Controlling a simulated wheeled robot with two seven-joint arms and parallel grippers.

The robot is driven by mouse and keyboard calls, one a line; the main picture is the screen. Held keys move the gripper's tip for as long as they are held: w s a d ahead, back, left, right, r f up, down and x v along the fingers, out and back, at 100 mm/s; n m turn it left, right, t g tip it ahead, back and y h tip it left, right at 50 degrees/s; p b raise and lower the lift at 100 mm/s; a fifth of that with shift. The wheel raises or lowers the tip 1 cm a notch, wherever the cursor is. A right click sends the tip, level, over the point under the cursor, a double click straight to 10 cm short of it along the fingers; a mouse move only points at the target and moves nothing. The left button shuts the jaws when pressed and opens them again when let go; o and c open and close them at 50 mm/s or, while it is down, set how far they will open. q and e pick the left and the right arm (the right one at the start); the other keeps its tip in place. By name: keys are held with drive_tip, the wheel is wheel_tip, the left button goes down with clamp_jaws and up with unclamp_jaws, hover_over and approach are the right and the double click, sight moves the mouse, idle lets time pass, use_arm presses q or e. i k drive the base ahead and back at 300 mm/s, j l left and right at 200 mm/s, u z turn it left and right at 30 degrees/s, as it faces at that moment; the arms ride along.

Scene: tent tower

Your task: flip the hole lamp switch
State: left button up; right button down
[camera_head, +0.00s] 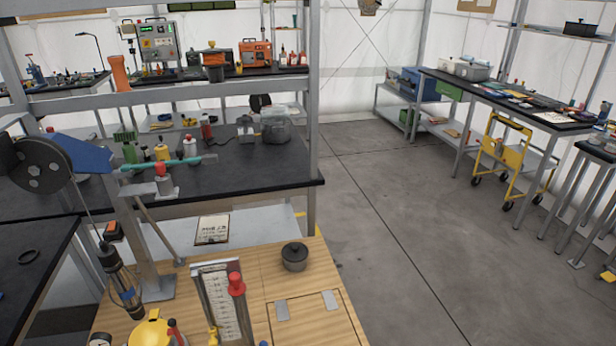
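I cannot pick out a hole lamp or its switch for certain. A light panel with a printed scale (222,303) stands at the front of the wooden bench, and a red-topped handle (236,284) rises beside its right edge. Right of it, the wooden top (335,277) has a rectangular outlined section with two grey plates (282,310). A yellow rounded object with a small red-topped piece (150,331) is cut off by the bottom edge. Neither of my grippers is in view.
A dark wheel with a blue arm (82,152) and a hanging dark cylinder (118,277) occupy the left. A dark round pot (295,256) sits on the wooden bench. A black bench (250,178) with bottles stands behind.

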sight(113, 225)
drive_tip(key=u, duration=1.3)
